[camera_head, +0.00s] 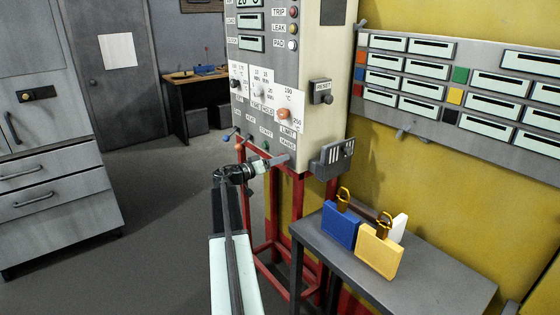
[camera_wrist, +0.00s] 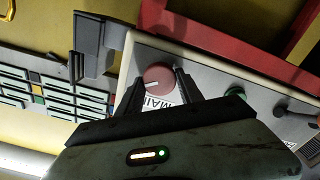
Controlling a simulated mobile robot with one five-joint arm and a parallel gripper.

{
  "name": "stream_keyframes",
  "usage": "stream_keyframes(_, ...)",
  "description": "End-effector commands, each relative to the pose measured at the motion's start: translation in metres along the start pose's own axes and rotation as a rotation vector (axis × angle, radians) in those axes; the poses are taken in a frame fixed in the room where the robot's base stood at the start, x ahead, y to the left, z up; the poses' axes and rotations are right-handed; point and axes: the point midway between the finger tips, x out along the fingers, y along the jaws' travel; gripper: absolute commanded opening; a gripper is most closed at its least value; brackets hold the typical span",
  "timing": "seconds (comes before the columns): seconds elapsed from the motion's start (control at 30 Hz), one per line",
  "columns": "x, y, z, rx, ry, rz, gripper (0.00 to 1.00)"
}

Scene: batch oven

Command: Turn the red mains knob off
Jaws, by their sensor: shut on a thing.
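The red mains knob (camera_wrist: 157,77) sits on the grey panel in the wrist view, with a short white pointer line across its face. The partly covered label under it reads "MAIN". My gripper (camera_wrist: 160,80) has one finger on each side of the knob and is shut on it. In the head view my gripper (camera_head: 284,162) reaches the lower right of the control panel (camera_head: 270,135), just under the "MAINS" label; there the gripper hides the knob.
A green button (camera_wrist: 236,92) sits right of the knob in the wrist view. A dark grey holder (camera_head: 337,157) juts from the cabinet's side. A red stand (camera_head: 298,215) carries the cabinet. A grey bench (camera_head: 430,285) with blue and yellow tagged blocks stands at right. Floor at left is clear.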

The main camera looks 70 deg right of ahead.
Motion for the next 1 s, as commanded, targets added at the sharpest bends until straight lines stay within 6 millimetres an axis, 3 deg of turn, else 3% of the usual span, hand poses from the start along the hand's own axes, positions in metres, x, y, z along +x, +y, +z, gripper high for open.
stream_keyframes(1.0, -0.0003, -0.0030, 0.0044, -0.894, -0.007, -0.001, 0.03)
